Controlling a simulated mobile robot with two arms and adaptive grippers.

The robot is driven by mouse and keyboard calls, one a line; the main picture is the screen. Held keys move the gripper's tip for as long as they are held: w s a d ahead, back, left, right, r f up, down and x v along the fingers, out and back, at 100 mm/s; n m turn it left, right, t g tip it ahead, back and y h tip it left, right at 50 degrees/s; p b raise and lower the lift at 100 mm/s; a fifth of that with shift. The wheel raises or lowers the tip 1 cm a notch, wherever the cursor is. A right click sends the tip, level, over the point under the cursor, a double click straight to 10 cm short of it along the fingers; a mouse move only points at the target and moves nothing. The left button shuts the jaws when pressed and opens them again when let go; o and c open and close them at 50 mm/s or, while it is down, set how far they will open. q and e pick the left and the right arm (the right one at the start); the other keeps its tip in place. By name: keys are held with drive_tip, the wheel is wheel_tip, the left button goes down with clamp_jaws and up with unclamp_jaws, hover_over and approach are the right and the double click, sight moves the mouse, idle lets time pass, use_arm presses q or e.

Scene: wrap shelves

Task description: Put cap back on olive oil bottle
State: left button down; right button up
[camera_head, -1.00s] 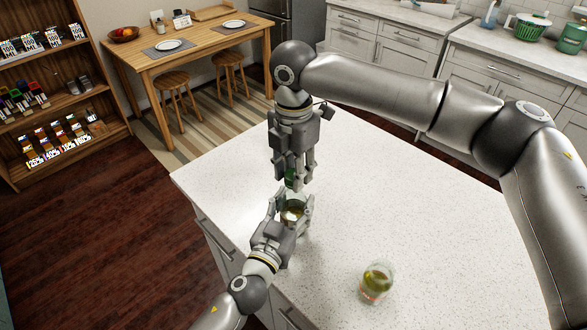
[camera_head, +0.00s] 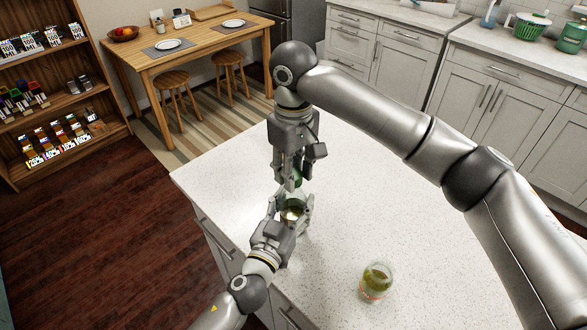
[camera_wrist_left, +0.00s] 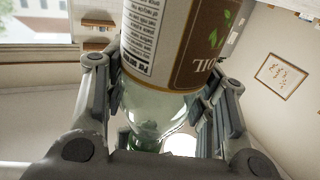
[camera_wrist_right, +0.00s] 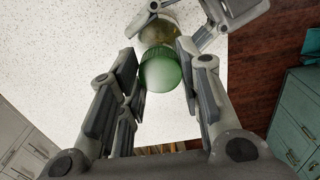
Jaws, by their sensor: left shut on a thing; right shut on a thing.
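The olive oil bottle (camera_head: 292,208) is clear glass with a brown and white label, which shows large in the left wrist view (camera_wrist_left: 205,45). My left gripper (camera_head: 290,212) is shut around it over the near corner of the white counter. The green cap (camera_wrist_right: 160,69) is between the fingers of my right gripper (camera_wrist_right: 158,75), which is shut on it. In the head view the cap (camera_head: 297,177) is right by the bottle's top end. The right fingers partly hide the join, so I cannot tell whether cap and bottle touch.
A glass jar (camera_head: 376,283) with greenish contents stands on the white counter (camera_head: 440,240) to the right. The counter is otherwise clear. A wooden table (camera_head: 190,45) with plates and stools is behind, and a shelf unit (camera_head: 75,80) stands at left.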

drive_tip(key=m, duration=0.8)
drive_tip(key=o, duration=1.2)
wheel_tip(320, 180, up, 12)
use_arm(q)
drive_tip(key=c, duration=0.5)
unclamp_jaws()
